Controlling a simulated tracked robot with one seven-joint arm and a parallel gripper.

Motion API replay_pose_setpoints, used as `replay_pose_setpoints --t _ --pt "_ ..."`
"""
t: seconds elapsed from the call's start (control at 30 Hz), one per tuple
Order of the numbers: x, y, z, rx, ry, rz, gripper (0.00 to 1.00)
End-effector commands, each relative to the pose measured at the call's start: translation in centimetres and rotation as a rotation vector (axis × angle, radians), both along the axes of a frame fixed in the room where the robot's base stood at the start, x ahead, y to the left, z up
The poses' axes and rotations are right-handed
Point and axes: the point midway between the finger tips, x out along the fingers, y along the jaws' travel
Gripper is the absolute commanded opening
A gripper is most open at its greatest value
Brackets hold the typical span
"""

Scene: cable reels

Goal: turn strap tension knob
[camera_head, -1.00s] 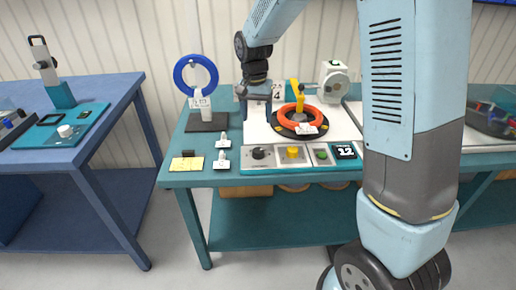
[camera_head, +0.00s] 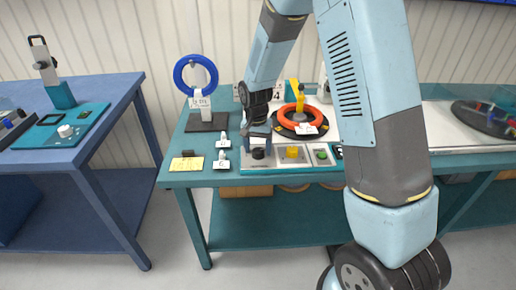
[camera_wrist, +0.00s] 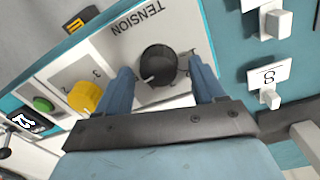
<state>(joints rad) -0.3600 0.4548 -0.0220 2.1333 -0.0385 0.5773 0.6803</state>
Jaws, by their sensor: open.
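The black strap tension knob (camera_wrist: 158,65) sits on a light panel marked "TENSION" in the wrist view, with a pale pointer line on its side. In the head view the knob (camera_head: 258,153) shows at the left end of the control panel. My gripper (camera_head: 257,144) is over it, pointing down. In the wrist view my gripper (camera_wrist: 164,72) is open, with one blue finger on each side of the knob.
A yellow knob (camera_wrist: 85,97) and a green button (camera_wrist: 43,104) stand beside the knob. White tagged pieces (camera_head: 222,151) lie left of the panel. A blue reel on a stand (camera_head: 196,76) and an orange coil (camera_head: 300,118) stand behind.

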Motion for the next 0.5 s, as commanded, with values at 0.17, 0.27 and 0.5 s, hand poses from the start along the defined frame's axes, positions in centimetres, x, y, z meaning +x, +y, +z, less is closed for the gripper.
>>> replay_pose_setpoints --t 0.17,0.27,0.5 --pt "-0.01 -0.02 -0.53 0.000 0.000 0.000 0.69" --pt "0.00 -0.02 -0.54 0.000 -0.001 0.000 0.69" --pt "-0.01 -0.02 -0.52 0.000 0.000 0.000 0.56"
